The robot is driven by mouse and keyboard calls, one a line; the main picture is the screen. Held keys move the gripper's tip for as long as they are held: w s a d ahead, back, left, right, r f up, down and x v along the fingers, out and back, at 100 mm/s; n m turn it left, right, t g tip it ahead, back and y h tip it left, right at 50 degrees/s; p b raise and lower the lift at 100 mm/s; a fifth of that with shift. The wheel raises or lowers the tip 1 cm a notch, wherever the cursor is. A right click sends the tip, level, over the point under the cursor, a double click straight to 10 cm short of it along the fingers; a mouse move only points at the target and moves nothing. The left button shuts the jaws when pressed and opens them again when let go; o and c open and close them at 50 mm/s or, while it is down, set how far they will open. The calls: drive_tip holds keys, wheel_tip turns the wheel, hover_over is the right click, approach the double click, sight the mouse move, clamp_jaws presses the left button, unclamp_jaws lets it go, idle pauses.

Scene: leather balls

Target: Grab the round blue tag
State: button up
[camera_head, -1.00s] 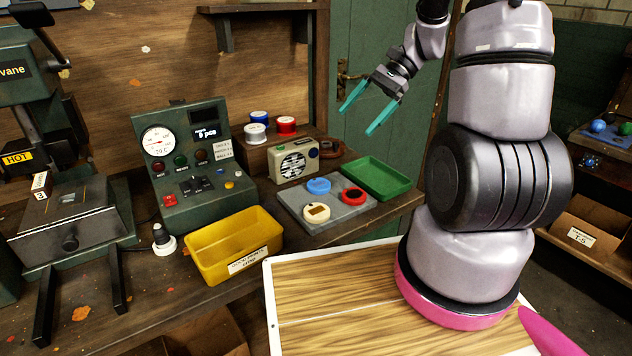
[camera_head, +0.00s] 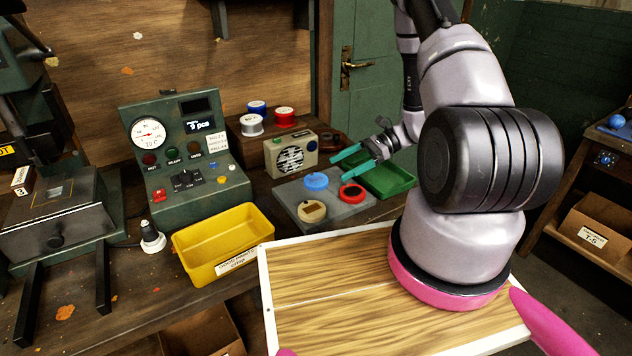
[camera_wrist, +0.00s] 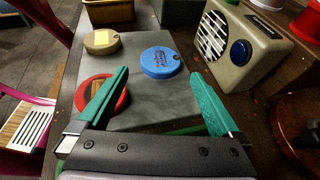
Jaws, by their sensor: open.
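The round blue tag (camera_head: 316,181) lies flat on the grey tray (camera_head: 336,211), at the back left of it. In the wrist view the blue tag (camera_wrist: 160,61) lies ahead of my gripper, in line with the gap between the fingers, and nothing covers it. My gripper (camera_head: 341,166) is open and empty, with its teal fingers above the tray's back right part. In the wrist view the fingers of my gripper (camera_wrist: 165,98) are wide apart and do not touch the tag. A red ring-shaped tag (camera_head: 352,193) and a cream tag (camera_head: 311,211) share the tray.
A beige radio (camera_head: 291,154) stands close behind the tray. A green tray (camera_head: 388,178) lies to its right and a yellow bin (camera_head: 221,241) to its left. Several thread spools (camera_head: 285,116) stand behind the radio.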

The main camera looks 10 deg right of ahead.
sight(319, 178)
drive_tip(key=x, duration=0.6)
drive_tip(key=shift+w+a+f, duration=0.1)
drive_tip(key=shift+a+f, duration=0.05)
drive_tip(key=shift+f, duration=0.1)
drive_tip(key=c, duration=1.1)
